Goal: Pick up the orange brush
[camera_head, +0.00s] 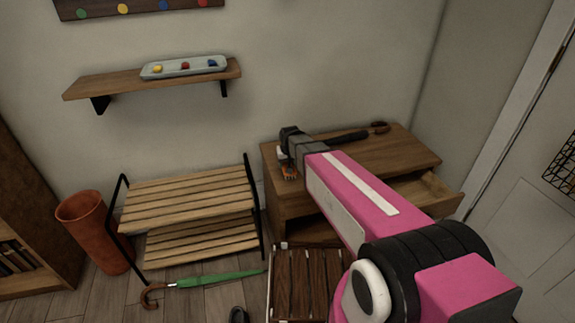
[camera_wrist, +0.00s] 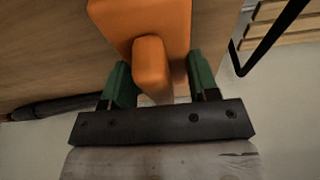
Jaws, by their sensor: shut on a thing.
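The orange brush (camera_head: 289,173) shows at the left end of the wooden cabinet top, mostly hidden by my gripper (camera_head: 287,158) in the head view. In the wrist view the orange brush (camera_wrist: 150,65) fills the upper middle, with a rounded handle part in front of a wider body. The green fingers of my gripper (camera_wrist: 161,82) stand on either side of it, shut on it. I cannot tell whether the brush touches the cabinet top.
A dark folded umbrella (camera_head: 350,136) lies on the cabinet (camera_head: 405,150) behind my gripper. The cabinet's drawer (camera_head: 428,190) is open. A slatted rack (camera_head: 190,197) stands to the left. A shelf (camera_head: 115,82) with a tray (camera_head: 160,72) hangs above it.

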